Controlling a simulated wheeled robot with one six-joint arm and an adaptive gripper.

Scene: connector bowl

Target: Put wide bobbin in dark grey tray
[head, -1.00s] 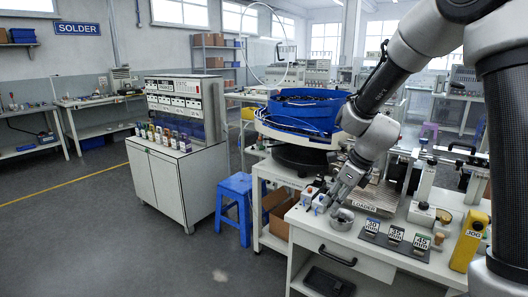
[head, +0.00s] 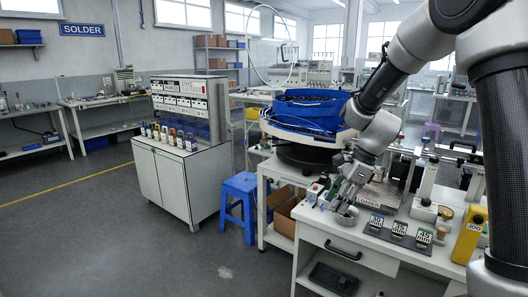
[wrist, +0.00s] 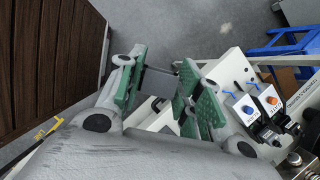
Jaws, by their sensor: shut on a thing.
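In the wrist view, my gripper (wrist: 162,84) has green-padded fingers set well apart. A dark grey piece (wrist: 160,83) spans the gap between the pads; it appears to be the wide bobbin, held, with its ends hidden by the fingers. A dark grey tray (head: 334,279) lies low under the bench drawer, below my gripper.
Dark plates labelled 30, 35 and 45 mm (head: 398,230) line the bench front. A yellow JOG box (head: 469,234) stands at right. White boxes with blue and orange knobs (wrist: 259,107) are beside my gripper. A blue stool (head: 239,205) and open floor lie left.

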